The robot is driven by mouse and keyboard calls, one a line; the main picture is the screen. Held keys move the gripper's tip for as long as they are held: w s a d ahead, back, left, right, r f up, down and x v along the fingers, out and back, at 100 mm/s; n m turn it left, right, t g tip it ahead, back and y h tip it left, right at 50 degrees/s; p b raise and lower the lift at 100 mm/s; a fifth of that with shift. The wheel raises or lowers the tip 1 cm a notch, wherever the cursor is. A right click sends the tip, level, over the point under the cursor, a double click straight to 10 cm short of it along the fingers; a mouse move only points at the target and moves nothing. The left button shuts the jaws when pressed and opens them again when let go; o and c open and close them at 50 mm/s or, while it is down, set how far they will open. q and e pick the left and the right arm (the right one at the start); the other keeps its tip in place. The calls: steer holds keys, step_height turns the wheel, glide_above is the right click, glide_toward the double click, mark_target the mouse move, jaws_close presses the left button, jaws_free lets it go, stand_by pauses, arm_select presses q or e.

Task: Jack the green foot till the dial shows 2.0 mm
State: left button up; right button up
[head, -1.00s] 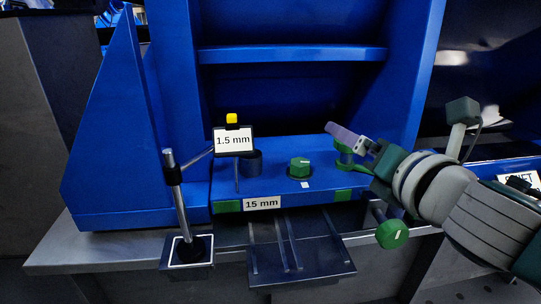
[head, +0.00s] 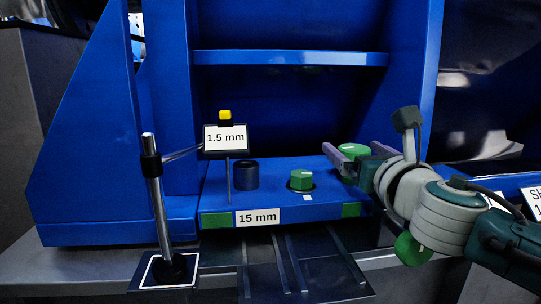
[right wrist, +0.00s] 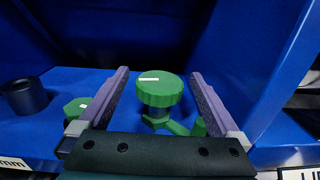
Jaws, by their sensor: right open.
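The dial (head: 225,138) reads 1.5 mm on its stand, its thin probe reaching down to the blue plate. A round green knob (head: 354,150) with a white mark stands at the plate's right rear. My right gripper (right wrist: 159,98) is open, with one purple finger on each side of the knob. Gaps show between fingers and knob. It also shows in the head view (head: 352,163). My left gripper is not in view.
A green hex piece (head: 302,180) and a dark blue cylinder (head: 245,174) sit on the blue plate (head: 275,198), labelled 15 mm. The dial stand's post (head: 158,205) rises at front left. Another green knob (head: 412,250) is below my right arm. Blue walls flank the plate.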

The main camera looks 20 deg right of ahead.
steer(key=shift+w+d, duration=0.1)
steer(key=shift+w, duration=0.3)
steer(key=c, duration=1.4)
